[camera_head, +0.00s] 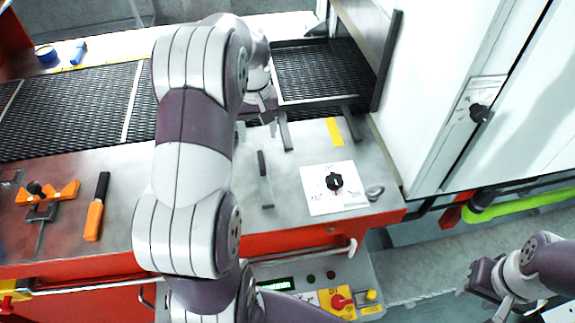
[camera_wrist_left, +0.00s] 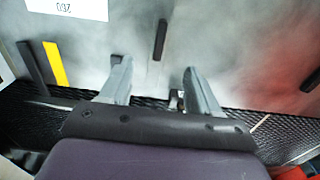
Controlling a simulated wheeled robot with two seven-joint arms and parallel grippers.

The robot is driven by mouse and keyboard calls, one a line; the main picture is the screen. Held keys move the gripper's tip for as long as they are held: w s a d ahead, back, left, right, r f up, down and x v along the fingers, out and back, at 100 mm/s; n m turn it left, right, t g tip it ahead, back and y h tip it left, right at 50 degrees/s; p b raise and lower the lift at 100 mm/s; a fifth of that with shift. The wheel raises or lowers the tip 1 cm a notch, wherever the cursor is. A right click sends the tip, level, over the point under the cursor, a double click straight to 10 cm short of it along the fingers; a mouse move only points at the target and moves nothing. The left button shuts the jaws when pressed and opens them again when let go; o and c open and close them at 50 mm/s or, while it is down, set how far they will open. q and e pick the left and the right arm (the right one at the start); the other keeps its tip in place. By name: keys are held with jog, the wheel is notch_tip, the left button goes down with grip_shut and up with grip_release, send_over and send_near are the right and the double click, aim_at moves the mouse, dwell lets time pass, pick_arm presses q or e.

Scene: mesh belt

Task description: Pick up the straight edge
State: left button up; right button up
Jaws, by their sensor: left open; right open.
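No object is clearly recognisable as the straight edge. A pale narrow bar (camera_head: 318,100) lies along the front of the mesh panel at the back; whether it is the straight edge I cannot tell. My left gripper (camera_head: 256,122) is above the belt's front edge, left of that bar, partly hidden by my arm. In the left wrist view its two grey fingers (camera_wrist_left: 157,68) are apart, with a small metal part between their bases that I cannot identify. My right gripper (camera_head: 474,281) is open and empty at the lower right, away from the bench.
A slim dark tool (camera_head: 264,178) lies on the metal bench, left of a white dial plate (camera_head: 318,195). A yellow strip (camera_head: 334,131) is behind the plate. An orange-handled tool (camera_head: 96,207) and orange clamp (camera_head: 60,193) lie left. A white cabinet (camera_head: 432,100) stands right.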

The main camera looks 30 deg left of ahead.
pick_arm(q)
jog(key=b, duration=0.3)
send_over(261, 160)
jog(key=f, duration=0.5)
jog(key=shift+s+a, duration=0.1)
jog(key=shift+a, duration=0.1)
notch_tip(261, 160, down, 7)
jog(key=shift+d+r+p, duration=0.1)
jog(key=shift+d+p, duration=0.05)
jog(key=shift+p, duration=1.1)
jog(key=shift+w+f, duration=0.2)
jog(key=shift+f, duration=0.1)
grip_shut()
pick_arm(e)
jog(key=shift+a+f, duration=0.15)
jog(key=shift+f, duration=0.55)
